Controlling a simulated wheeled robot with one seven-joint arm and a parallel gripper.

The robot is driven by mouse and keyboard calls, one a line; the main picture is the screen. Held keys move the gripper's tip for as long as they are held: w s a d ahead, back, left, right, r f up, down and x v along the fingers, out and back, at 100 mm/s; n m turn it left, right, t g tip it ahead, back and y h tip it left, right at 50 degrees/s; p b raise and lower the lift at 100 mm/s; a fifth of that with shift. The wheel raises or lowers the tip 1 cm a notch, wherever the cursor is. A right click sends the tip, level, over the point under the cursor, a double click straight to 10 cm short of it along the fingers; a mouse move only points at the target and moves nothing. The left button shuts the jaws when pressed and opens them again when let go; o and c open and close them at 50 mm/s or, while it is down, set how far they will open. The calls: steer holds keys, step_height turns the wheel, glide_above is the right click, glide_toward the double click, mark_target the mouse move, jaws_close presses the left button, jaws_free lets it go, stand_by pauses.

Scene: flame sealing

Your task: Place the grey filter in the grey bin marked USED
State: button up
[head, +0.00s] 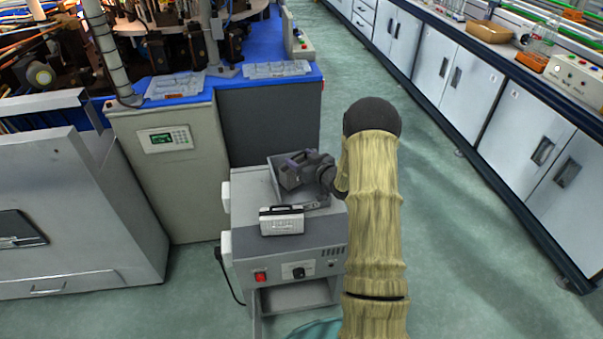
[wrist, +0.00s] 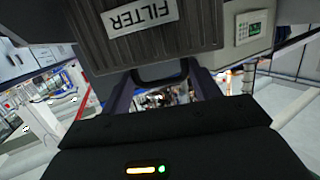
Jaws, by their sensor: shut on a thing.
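The grey filter (wrist: 190,32) is a dark ribbed block with a white FILTER label, upside down in the wrist view. My gripper (wrist: 160,78) is shut on its dark handle. In the head view the filter (head: 292,172) is a dark grey block at my gripper (head: 318,172), over the back of a small grey machine. I cannot tell whether it touches the machine. My arm hides the area to its right. No bin with a readable USED mark shows in either view.
The small grey machine (head: 325,258) has a red switch and a black knob; a pale grey block (head: 282,222) is on its top front. A control cabinet (head: 158,160) stands behind left. White cupboards (head: 490,95) line the right. Open green floor (head: 450,220) lies between.

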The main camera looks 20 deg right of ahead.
steer(key=shift+f, duration=0.15)
steer(key=shift+f+b, duration=0.5)
steer(key=shift+f, duration=1.65)
steer(key=shift+f, duration=0.1)
steer(key=o, duration=1.3)
steer(key=shift+o, duration=0.2)
steer(key=shift+s, duration=0.2)
steer(key=p+v, duration=0.2)
steer(key=v, duration=0.9)
steer(key=shift+s, duration=0.35)
